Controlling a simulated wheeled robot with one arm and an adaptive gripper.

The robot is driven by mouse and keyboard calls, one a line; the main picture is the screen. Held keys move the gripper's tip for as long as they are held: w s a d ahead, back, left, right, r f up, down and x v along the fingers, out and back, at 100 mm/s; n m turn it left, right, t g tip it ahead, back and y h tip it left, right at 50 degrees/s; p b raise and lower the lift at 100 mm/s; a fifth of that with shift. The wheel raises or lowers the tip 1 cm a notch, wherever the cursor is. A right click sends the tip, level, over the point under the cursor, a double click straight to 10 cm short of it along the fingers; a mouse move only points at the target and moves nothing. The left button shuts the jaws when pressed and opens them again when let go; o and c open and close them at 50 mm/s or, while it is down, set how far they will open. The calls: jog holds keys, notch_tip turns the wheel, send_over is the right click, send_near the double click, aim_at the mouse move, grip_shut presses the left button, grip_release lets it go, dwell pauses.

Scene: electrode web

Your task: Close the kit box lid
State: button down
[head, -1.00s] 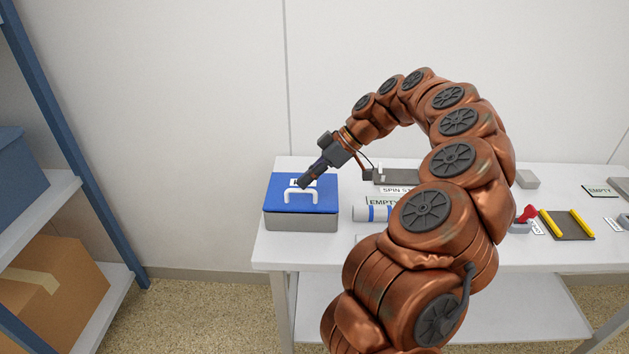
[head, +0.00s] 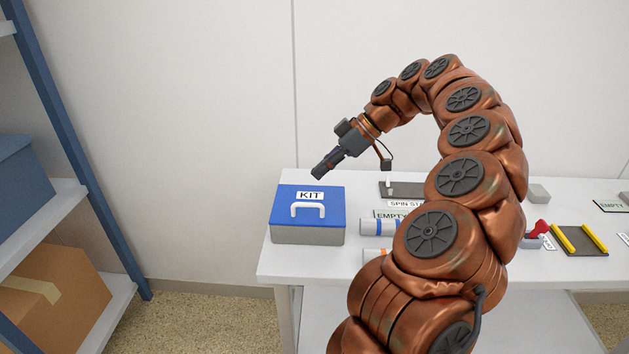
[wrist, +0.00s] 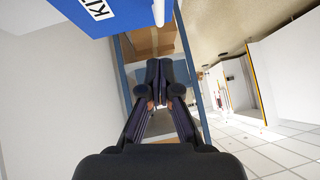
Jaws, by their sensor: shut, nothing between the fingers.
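The kit box (head: 307,235) is a grey box with a blue lid (head: 328,197), standing at the left end of the white table. The lid lies flat on the box, with a white handle (head: 308,207) and a "KIT" label. In the wrist view the blue lid (wrist: 108,12) and part of its label show at the top. My gripper (head: 318,174) is above the back of the box, apart from the lid. In the wrist view my gripper (wrist: 152,75) has its fingers together with nothing between them.
The white table (head: 280,262) also holds blue-banded and orange-banded rolls (head: 376,227) right of the box, partly hidden by my arm. A dark tray with yellow bars (head: 579,240) and a red-handled item (head: 538,231) lie further right. A blue-framed shelf (head: 88,160) stands at the left.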

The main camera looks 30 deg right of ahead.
jog(key=p+v, duration=0.1)
jog(key=v, duration=0.6)
dwell(0.3)
jog(key=s+a+r+g+h+p, duration=0.1)
jog(key=s+a+r, duration=0.1)
jog(key=a, duration=0.6)
jog(key=s+a+r+m+g+h+p, duration=0.1)
jog(key=s+a+g+p, duration=0.1)
jog(key=a, duration=0.5)
jog(key=s+a+r+g+p, duration=0.1)
jog(key=s+a+r, duration=0.15)
jog(key=a, duration=0.55)
jog(key=s+a+f+m+g+h+p, duration=0.1)
jog(key=s+a+f+m+h+p, duration=0.25)
jog(key=s, duration=0.75)
jog(key=s+d+f+m+h, duration=0.1)
jog(key=s+f+m, duration=0.4)
jog(key=s, duration=0.6)
notch_tip(320, 180, down, 2)
jog(key=shift+f+g+h+p, duration=0.2)
jog(key=shift+g+h+p, duration=0.25)
jog(key=shift+h, duration=0.3)
jog(key=shift+s+d, duration=0.1)
